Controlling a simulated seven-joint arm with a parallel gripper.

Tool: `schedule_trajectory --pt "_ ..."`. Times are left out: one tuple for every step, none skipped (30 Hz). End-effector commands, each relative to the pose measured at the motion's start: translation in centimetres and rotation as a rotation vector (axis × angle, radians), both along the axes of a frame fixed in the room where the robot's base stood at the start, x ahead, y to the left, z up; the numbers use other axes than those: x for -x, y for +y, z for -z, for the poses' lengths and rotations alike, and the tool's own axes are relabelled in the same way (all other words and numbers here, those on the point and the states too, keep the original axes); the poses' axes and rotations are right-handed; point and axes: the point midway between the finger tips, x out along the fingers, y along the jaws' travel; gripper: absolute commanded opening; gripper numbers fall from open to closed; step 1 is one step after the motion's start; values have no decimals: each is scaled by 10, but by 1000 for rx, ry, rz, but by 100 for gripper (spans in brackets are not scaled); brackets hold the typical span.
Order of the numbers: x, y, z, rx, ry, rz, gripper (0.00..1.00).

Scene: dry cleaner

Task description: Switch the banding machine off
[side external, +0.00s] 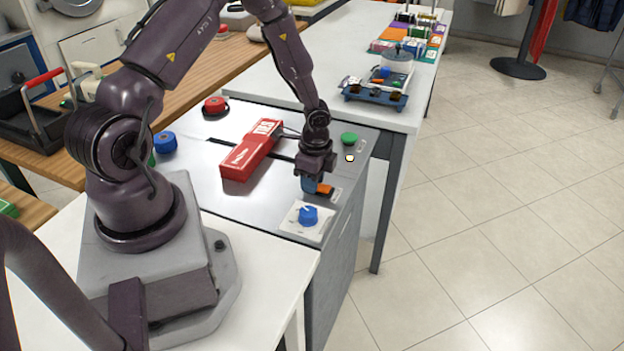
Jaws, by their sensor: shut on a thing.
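The banding machine (200,180) is a grey cabinet with a flat top and a dark slot across it. A red box (252,150) lies over the slot. Along its right edge are a green button (349,138), a small pale-yellow lamp (350,158) that looks lit, an orange switch-like part (324,189), and a blue knob (308,215) on a white plate. My gripper (313,186) points down at the right edge and is shut on the orange part. Its fingers hide much of that part, so its exact position is unclear.
A blue roll (165,142) and a red-and-black round item (215,106) sit on the machine's far left side. Behind is a white table with a blue tray (375,97) and colourful boxes (410,45).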

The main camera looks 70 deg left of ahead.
Motion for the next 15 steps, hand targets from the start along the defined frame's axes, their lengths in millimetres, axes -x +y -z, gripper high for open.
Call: schedule_trajectory --pt "-1 -2 0 -26 25 8 4" --pt "-2 -3 -1 -42 40 9 4" --pt "-3 -3 -2 -68 64 8 4" --pt "-3 -4 -2 -85 83 8 4" --pt "-3 -4 -2 -104 102 8 4" --pt "-4 -4 -3 -129 125 7 4" --pt "-4 -5 -3 -147 145 7 4" --pt "-4 -5 -3 -164 162 8 4" --pt "-5 -5 -4 -185 183 7 4" --pt "-5 -5 -4 -198 196 6 4" --pt "-5 -6 -4 -211 209 5 4" --pt "-5 -5 -5 -224 221 3 4" --pt "-5 -6 -5 -232 229 3 4" --pt "-5 -6 -5 -237 236 3 4" --pt "-5 -6 -5 -242 240 2 4"
